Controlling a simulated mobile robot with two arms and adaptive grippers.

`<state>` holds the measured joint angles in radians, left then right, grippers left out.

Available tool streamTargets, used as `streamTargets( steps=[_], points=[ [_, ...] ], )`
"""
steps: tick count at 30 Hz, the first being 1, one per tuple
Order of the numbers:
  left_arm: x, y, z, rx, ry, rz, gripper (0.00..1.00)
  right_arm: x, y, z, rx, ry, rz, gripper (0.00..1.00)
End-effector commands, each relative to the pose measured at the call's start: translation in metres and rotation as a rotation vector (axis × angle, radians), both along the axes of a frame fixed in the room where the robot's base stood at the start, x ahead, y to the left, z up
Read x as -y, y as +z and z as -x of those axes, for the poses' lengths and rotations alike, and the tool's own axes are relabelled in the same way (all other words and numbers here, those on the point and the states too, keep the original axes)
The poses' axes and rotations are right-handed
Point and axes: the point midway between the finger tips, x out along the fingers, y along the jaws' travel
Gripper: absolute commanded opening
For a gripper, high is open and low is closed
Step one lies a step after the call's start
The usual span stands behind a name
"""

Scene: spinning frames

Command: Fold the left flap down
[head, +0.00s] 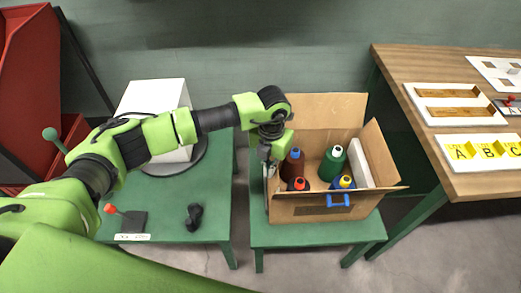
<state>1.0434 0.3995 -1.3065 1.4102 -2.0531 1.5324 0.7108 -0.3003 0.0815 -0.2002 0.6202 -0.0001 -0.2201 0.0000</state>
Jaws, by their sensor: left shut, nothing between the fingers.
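An open cardboard box (315,209) stands on a green table. Its back flap (327,110) stands upright and its right flap (386,189) leans outward. The box's left side, with the left flap, is mostly hidden behind my left gripper (267,172), so I cannot tell how that flap lies. My left gripper is shut and points down at the box's left edge. Whether it touches the cardboard is unclear. My right gripper is not in view.
The box holds several bottles, including a green one (333,160), and a white panel (360,163). A left table (212,210) carries a white block (150,97) and a small lever. A wooden table (440,62) stands right.

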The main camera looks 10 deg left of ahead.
Motion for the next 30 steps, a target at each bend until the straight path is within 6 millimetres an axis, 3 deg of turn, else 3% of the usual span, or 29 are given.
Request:
streamTargets(
  steps=[13,30],
  points=[
    [0.006,0.000,-0.002,0.000,0.000,0.000,0.00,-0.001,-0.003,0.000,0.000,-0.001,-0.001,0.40],
    [0.043,-0.014,-0.013,0.001,0.000,0.000,0.00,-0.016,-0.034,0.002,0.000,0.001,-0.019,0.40]
  ],
)
